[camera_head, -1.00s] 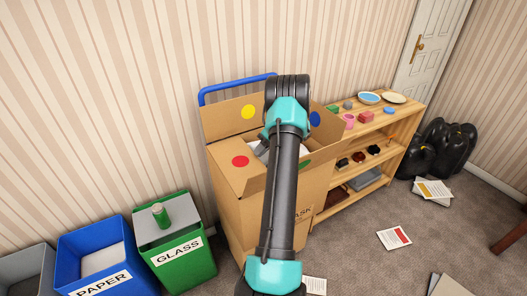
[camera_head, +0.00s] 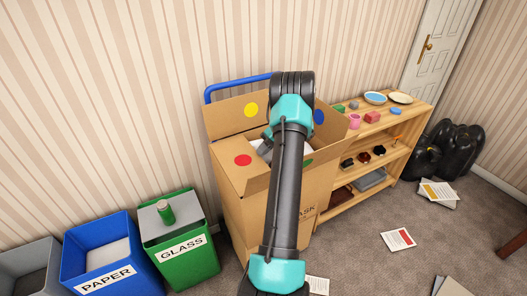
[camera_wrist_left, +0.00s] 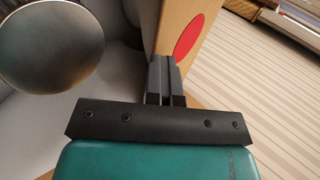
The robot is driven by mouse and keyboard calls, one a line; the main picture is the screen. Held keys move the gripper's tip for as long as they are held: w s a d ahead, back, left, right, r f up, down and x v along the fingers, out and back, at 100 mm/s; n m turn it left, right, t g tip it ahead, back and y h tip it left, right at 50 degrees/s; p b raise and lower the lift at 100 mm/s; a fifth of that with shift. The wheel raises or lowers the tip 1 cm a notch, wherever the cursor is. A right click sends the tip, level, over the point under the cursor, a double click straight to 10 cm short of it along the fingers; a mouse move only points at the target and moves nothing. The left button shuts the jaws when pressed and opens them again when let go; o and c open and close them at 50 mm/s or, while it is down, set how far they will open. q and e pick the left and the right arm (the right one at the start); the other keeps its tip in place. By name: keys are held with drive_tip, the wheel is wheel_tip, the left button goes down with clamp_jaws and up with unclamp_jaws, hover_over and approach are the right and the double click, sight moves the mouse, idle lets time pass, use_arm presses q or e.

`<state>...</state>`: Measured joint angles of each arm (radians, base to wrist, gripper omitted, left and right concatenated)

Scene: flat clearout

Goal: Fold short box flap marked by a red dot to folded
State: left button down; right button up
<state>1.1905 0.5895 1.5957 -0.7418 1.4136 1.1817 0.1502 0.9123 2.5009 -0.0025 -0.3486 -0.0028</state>
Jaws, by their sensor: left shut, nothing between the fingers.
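The cardboard box (camera_head: 262,215) stands open in the head view. Its short flap (camera_head: 225,172) at the left carries the red dot (camera_head: 243,160) and is tilted up and outward. In the left wrist view the flap (camera_wrist_left: 172,28) with the red dot (camera_wrist_left: 190,38) is just beyond my fingertips; whether they touch it I cannot tell. My left gripper (camera_wrist_left: 165,75) is shut and empty. In the head view it is at the box opening, largely hidden behind my own arm. My right gripper is not in view.
The other flaps bear yellow (camera_head: 251,110), blue (camera_head: 319,117) and green dots. A round metallic thing (camera_wrist_left: 48,42) shows in the wrist view. The green glass bin (camera_head: 180,235) and blue paper bin (camera_head: 100,255) stand left; a wooden shelf (camera_head: 400,140) stands right.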

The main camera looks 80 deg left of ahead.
use_arm(q)
drive_tip(key=shift+s+d+f, duration=0.25)
drive_tip(key=shift+s+f, duration=0.05)
drive_tip(key=shift+f, duration=0.15)
drive_tip(key=shift+r, duration=0.6)
drive_tip(key=s+r+v, duration=0.1)
drive_tip(key=r+v, duration=0.1)
drive_tip(key=v, duration=1.1)
drive_tip(key=shift+s, duration=0.3)
drive_tip(key=shift+d, duration=0.15)
